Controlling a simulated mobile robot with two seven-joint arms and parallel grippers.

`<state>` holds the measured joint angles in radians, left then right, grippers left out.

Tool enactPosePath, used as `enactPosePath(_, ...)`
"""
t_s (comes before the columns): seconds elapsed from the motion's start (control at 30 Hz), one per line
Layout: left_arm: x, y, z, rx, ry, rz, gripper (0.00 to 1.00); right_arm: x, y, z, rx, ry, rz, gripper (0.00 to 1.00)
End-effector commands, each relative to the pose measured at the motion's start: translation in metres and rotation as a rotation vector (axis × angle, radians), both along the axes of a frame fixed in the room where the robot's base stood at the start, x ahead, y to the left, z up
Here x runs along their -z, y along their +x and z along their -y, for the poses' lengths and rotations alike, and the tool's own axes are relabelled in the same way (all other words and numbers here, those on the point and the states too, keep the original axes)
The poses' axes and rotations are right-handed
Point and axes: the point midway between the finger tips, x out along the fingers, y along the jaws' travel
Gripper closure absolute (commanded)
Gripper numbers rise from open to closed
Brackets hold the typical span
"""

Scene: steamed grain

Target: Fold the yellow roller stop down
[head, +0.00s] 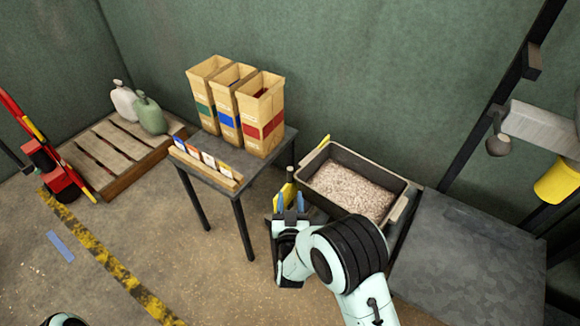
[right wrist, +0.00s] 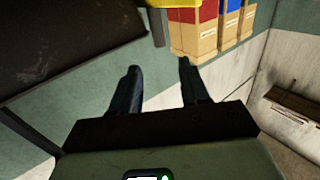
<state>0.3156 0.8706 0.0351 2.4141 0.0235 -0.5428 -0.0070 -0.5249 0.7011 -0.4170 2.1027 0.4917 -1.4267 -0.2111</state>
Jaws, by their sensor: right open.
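The yellow roller stop (head: 289,190) shows as a narrow yellow piece at the left end of the dark grain tray (head: 334,152), seemingly upright. My right gripper (head: 290,200) is open beside it in the head view, with its blue-tipped fingers pointing toward the back. In the right wrist view, a yellow part (right wrist: 176,3) shows at the top edge, beyond the open fingers (right wrist: 158,85), with a dark post below it. Nothing shows between the fingers there. Contact with the stop cannot be told. My left gripper is out of view.
A small table (head: 222,184) with several paper bags stands left of the tray. A grey metal surface (head: 468,262) lies to the right. A pallet (head: 98,160) with two sacks is at the back left. The floor at front left is mostly clear.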

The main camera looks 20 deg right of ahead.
Motion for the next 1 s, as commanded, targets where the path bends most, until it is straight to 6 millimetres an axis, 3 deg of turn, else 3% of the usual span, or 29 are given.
enactPosePath(0.3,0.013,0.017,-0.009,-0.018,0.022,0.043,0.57,0.002,0.064,0.022,0.001,-0.002,0.002,0.54)
enactPosePath(0.5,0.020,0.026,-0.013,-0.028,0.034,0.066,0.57,0.002,0.095,0.032,0.000,-0.003,0.000,0.54)
enactPosePath(0.7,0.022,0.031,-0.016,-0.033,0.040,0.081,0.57,0.001,0.109,0.037,-0.001,-0.003,-0.002,0.54)
enactPosePath(1.0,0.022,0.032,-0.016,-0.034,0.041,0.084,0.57,0.001,0.111,0.037,-0.001,-0.002,-0.002,0.54)
